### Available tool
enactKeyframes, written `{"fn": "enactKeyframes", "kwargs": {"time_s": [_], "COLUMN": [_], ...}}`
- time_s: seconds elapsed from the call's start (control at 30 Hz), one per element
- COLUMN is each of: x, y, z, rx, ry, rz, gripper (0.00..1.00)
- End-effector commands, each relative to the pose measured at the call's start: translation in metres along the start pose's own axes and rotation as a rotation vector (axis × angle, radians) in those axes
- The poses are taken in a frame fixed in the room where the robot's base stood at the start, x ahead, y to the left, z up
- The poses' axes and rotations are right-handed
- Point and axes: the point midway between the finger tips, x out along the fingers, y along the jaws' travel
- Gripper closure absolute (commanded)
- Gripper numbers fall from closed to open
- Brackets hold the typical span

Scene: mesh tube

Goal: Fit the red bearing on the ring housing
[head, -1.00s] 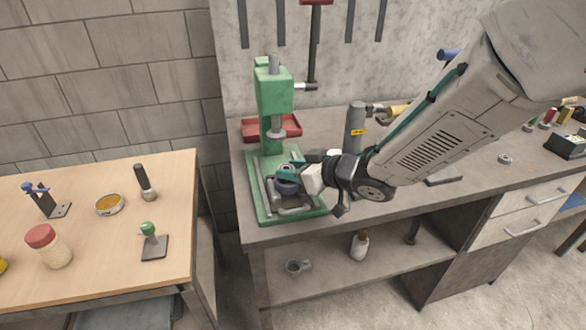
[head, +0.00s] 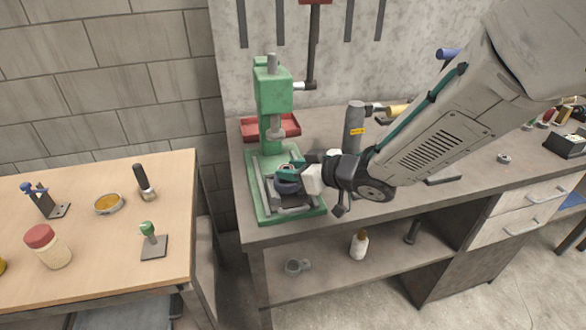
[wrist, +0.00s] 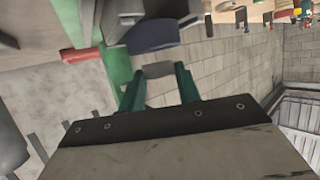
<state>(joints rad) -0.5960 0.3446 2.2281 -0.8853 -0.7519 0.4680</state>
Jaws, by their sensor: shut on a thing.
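My gripper (head: 291,171) is at the green press, reaching in from the right. Its green fingers also show in the wrist view (wrist: 158,83), shut on a small grey piece (wrist: 158,70). I cannot tell whether this piece is the bearing; no red shows on it. A dark blue-grey round part, which looks like the ring housing (head: 287,187), sits on the press base just below the fingertips. It also shows in the wrist view (wrist: 152,36), close beyond the held piece. Whether the two touch is not clear. No red bearing is plainly visible.
The green press (head: 273,95) stands over the work spot, its ram above the fingers. A red tray (head: 270,127) lies behind it and a grey cylinder (head: 354,128) stands to the right. A wooden table (head: 100,240) with tools and a red-lidded jar (head: 47,246) is at left.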

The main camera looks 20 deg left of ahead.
Motion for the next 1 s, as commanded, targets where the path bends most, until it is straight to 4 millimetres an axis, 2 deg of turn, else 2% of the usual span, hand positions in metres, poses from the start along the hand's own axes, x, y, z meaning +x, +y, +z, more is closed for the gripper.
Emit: {"fn": "enactKeyframes", "kwargs": {"time_s": [1.0], "x": [0.005], "y": [0.0], "z": [0.011], "rx": [0.001], "ry": [0.0], "rz": [0.0], "gripper": [0.9]}}
